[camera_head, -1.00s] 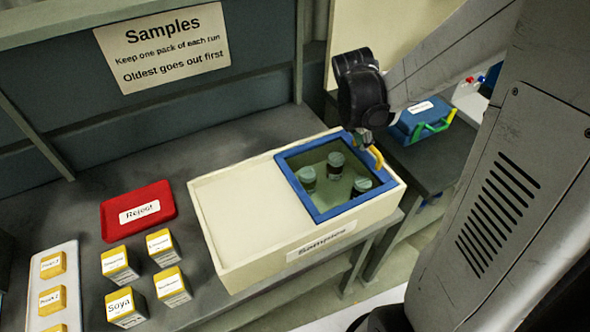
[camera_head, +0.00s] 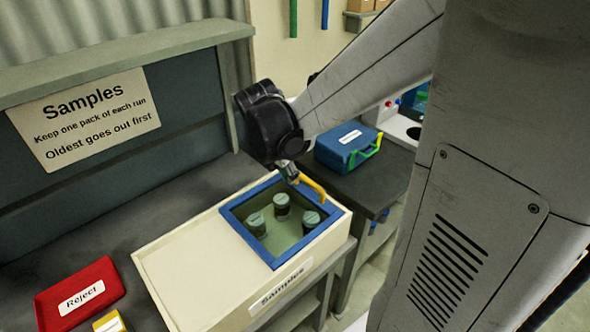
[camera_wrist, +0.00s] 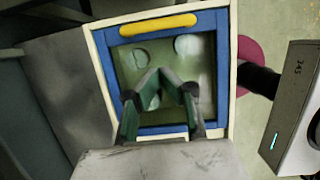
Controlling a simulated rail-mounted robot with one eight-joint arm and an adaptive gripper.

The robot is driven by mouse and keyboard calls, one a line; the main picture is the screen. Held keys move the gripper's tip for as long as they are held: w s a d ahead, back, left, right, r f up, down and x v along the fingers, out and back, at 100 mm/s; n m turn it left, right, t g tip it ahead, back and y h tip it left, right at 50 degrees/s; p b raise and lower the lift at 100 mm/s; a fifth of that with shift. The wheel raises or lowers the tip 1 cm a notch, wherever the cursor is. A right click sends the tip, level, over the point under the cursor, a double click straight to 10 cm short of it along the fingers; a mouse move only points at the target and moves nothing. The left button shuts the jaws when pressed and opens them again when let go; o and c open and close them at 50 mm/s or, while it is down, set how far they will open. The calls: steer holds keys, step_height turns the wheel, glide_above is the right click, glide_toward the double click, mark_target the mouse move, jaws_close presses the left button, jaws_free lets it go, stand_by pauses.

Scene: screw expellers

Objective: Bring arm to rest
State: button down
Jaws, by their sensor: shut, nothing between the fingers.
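My gripper (camera_head: 289,172) hangs over the far edge of the Samples box (camera_head: 190,262), close to a yellow handle (camera_head: 313,187) on a blue-framed window (camera_head: 240,238). In the wrist view my gripper (camera_wrist: 160,72) is shut and empty, its green fingers meeting above the window. I cannot tell how high above it they are. The yellow handle (camera_wrist: 158,25) lies beyond the fingertips there. Three capped jars (camera_head: 282,203) stand inside under the window; my fingers partly hide one in the wrist view.
A red Reject tray (camera_head: 80,292) lies at the lower left, with a yellow-topped pack (camera_head: 110,322) beside it. A blue case with a green handle (camera_head: 345,146) stands on the dark side bench (camera_head: 385,175) at right. The Samples sign (camera_head: 85,115) is on the back panel.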

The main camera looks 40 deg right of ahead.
steer(key=v, duration=0.6)
steer(key=s+a+r+m+t+y+b, duration=0.1)
steer(key=s+a+m+t+y+b, duration=0.1)
steer(key=s+a+m+t, duration=0.4)
steer(key=shift+s+a+r+m+t+y, duration=0.5)
steer(key=shift+s+a+m, duration=2.25)
steer(key=shift+m, duration=4.05)
steer(key=shift+w+a+f, duration=0.2)
